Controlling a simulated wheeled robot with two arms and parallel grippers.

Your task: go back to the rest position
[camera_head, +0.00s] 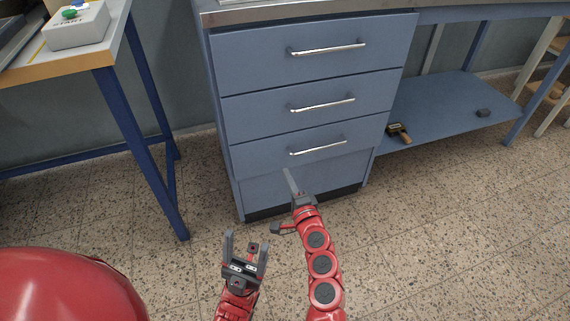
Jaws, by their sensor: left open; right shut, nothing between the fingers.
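My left gripper (246,247) is red and black with grey fingers. It is open and empty above the speckled floor, in the lower middle of the head view. My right gripper (290,180) is just to its right and further forward. Its fingers are shut together with nothing between them, in front of the lowest part of the blue drawer cabinet (300,185). I cannot tell whether it touches the cabinet. Both arms reach up from the bottom edge of the view.
A table with blue legs (140,140) stands at the left, bearing a white box with a green button (72,14). A blue low shelf (440,105) at the right holds a small hammer-like tool (399,132) and a dark block (482,113). The floor (460,240) at the right is clear.

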